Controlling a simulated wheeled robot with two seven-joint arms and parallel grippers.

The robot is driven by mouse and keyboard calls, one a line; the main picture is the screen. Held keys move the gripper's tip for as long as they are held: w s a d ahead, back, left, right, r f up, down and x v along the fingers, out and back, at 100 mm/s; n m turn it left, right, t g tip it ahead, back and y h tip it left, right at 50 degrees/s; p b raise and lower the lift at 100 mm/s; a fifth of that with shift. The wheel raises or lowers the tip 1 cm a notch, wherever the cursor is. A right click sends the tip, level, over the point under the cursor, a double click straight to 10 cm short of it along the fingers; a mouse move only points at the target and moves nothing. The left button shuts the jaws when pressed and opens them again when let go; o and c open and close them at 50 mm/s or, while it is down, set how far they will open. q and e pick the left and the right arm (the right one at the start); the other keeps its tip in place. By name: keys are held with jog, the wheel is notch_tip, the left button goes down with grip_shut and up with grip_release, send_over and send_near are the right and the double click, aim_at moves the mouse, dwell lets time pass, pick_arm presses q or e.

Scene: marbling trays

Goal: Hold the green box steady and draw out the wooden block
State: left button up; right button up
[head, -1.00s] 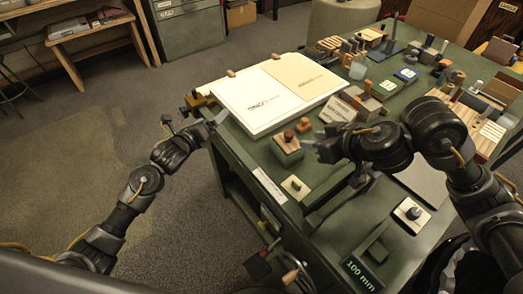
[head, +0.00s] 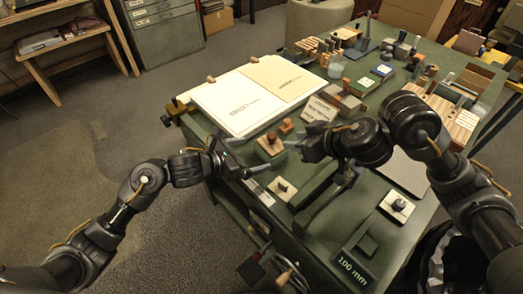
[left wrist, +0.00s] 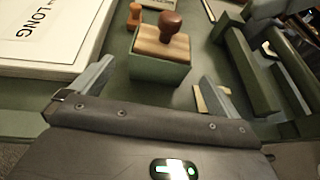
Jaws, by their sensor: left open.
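The green box (head: 270,157) stands near the table's left edge and holds the wooden block (head: 263,146), which has a dark round knob on top. In the left wrist view the green box (left wrist: 160,69) is straight ahead, with the wooden block (left wrist: 150,43) showing above its rim. My left gripper (head: 262,180) is open and empty, just in front of the box. In the left wrist view its fingers (left wrist: 157,75) are spread to either side of the box, short of it. My right gripper (head: 291,145) is just right of the box; its jaw gap is unclear.
A small orange-brown stamp (head: 286,126) stands right behind the box. A white board with paper (head: 228,107) lies behind. A green stand (head: 317,205) is to the right.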

aim_at(273, 149)
pick_arm(q)
jog(key=x, duration=0.9)
jog(key=shift+w+d+f, duration=0.15)
jog(key=shift+d+f, duration=0.05)
jog(key=shift+c, duration=0.4)
jog(key=c, duration=0.9)
jog(key=shift+c, duration=0.2)
